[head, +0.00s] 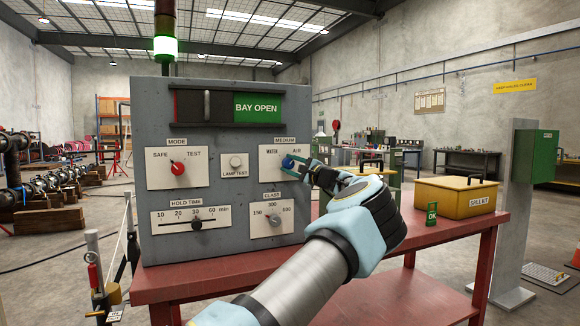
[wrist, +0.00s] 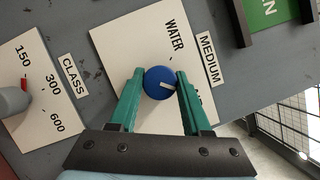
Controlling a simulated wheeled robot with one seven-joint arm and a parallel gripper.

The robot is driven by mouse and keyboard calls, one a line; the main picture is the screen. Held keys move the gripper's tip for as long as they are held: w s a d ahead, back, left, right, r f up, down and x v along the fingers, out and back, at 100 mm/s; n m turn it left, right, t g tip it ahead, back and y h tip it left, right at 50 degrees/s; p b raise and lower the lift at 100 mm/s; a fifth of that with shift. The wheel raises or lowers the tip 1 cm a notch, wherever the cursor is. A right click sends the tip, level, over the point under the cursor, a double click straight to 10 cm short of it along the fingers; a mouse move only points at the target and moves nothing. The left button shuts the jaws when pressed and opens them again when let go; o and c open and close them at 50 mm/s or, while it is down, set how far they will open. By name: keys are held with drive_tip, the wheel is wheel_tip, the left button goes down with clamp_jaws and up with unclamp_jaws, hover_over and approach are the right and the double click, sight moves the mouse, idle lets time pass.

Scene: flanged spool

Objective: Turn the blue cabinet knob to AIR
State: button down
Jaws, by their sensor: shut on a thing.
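The blue knob (head: 288,162) is on the white MEDIUM plate (head: 270,176) of the grey cabinet (head: 235,210), with WATER at left and AIR at right. My gripper (head: 293,168) is shut on the knob, one green finger on either side. In the wrist view, the blue knob (wrist: 158,83) sits between the fingertips of my gripper (wrist: 160,76). Its white mark points right and slightly down there, away from WATER and towards the side with the AIR label. That label is mostly hidden behind a finger, so exact alignment is hard to tell.
The CLASS dial (head: 273,219) is just below the knob, and the lamp test button (head: 236,162) and MODE knob (head: 178,168) are to its left. A yellow spill kit box (head: 455,196) and a green OK block (head: 432,212) stand on the red table (head: 400,292) at right.

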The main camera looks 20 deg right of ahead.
drive_tip(key=shift+c, duration=1.8)
unclamp_jaws()
drive_tip(key=shift+s+d, duration=0.1)
drive_tip(key=b+v, duration=0.3)
drive_tip(key=v, duration=0.7)
drive_tip(key=shift+s, duration=0.3)
drive_tip(key=shift+d, duration=0.15)
